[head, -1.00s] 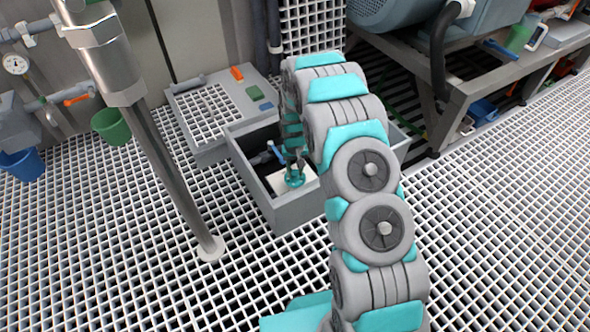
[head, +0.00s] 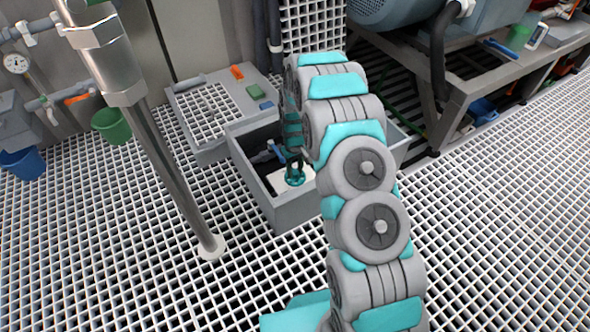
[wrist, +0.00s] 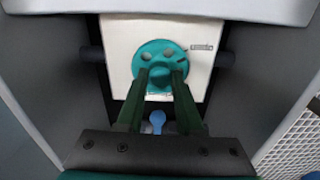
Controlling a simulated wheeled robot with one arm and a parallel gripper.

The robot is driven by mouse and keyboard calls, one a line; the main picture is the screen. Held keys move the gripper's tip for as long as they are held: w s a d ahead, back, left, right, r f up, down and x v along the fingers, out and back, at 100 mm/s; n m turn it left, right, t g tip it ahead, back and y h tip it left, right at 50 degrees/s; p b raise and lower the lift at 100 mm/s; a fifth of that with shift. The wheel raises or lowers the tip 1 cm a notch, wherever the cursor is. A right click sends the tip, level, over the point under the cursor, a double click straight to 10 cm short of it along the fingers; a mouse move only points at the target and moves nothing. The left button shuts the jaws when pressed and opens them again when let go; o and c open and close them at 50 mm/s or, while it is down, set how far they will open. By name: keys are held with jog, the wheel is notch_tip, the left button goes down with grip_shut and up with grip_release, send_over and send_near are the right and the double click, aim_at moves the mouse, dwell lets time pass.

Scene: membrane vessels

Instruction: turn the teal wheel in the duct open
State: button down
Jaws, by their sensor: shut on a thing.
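The teal wheel (wrist: 160,62) sits on a pale square plate (wrist: 118,38) inside the grey open duct (head: 277,215). In the wrist view it is a round disc with holes and a raised hub. It also shows small in the head view (head: 295,178). My gripper (wrist: 162,82) reaches down into the duct, its two dark green fingers against the lower half of the wheel, shut on it. The fingertips partly cover the wheel's lower part. In the head view my arm hides the right part of the duct.
A blue-handled part (head: 278,153) lies in the duct beside the wheel and shows below it in the wrist view (wrist: 157,120). The duct walls stand close around my gripper. A steel post (head: 165,165) stands on the left. A machine bench (head: 480,75) stands at the right.

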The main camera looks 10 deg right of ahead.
aim_at(295, 172)
jog(key=c, duration=0.5)
grip_release()
jog(key=shift+c, duration=0.2)
notch_tip(295, 172, up, 7)
jog(key=shift+r, duration=0.4)
